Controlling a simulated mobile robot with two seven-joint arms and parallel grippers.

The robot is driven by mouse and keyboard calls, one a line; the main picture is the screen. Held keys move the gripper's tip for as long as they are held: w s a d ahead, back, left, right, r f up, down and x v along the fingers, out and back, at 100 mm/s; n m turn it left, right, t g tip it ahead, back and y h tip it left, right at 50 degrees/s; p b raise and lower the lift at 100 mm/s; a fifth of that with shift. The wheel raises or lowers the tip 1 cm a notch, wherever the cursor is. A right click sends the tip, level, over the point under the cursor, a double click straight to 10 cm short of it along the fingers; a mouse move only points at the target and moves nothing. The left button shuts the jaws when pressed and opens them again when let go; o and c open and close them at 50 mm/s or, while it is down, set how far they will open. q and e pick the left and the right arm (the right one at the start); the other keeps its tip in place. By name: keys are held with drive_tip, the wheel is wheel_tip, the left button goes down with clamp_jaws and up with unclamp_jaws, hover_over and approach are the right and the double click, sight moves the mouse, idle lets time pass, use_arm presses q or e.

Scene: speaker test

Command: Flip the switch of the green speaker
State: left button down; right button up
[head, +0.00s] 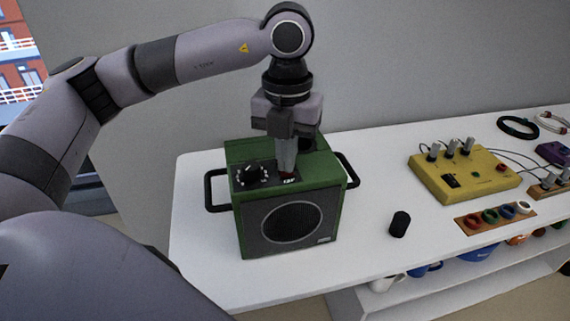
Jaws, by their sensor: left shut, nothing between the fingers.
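The green speaker (322,172) stands on the white table toward its left end, with a round grille in front and a black handle on each side. A dark panel on its top carries a black knob with white marks around it and a small red switch (288,177). My left gripper (287,171) points straight down over the top panel, shut and empty. Its fingertips are at the red switch and partly hide it; I cannot tell whether they touch it. My right gripper is not in view.
A black cylinder (400,224) stands on the white table (360,263) right of the speaker. Farther right are a yellow box (466,172) with plugs and cables, and a wooden strip with coloured rings. Mugs sit on a shelf below. The table between speaker and yellow box is mostly free.

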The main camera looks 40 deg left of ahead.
use_arm(q)
drive_tip(key=shift+r+p, duration=2.1)
drive_tip(key=shift+r, duration=1.25)
drive_tip(key=shift+f, duration=0.1)
